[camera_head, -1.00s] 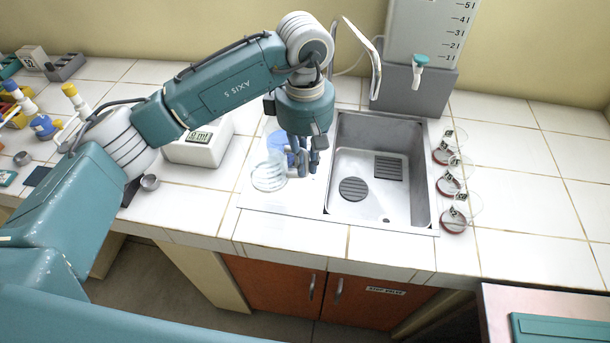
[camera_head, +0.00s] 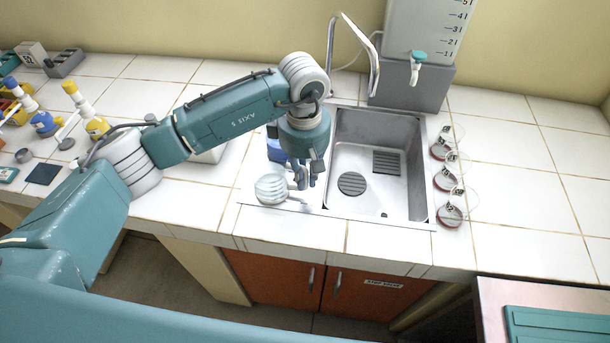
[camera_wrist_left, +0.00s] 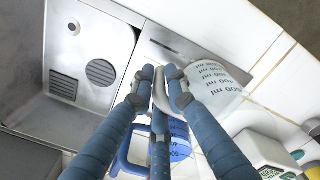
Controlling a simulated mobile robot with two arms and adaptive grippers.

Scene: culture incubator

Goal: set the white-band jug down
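The white-band jug (camera_head: 271,188), clear with white markings, is at the counter's front, left of the sink. In the wrist view the jug (camera_wrist_left: 218,84) shows its "ml" marks, with its pale handle between my fingertips. My left gripper (camera_head: 306,182) is closed around that handle; the fingers (camera_wrist_left: 159,82) partly hide it. The jug is low over the counter; I cannot tell whether its base touches. My right gripper is not in view.
A blue-band jug (camera_wrist_left: 178,142) with a blue handle stands close behind, partly hidden by my gripper. The metal sink (camera_head: 367,190) is right of my gripper. Several red-based dishes (camera_head: 449,215) line its right side. Counter (camera_head: 535,225) further right is clear.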

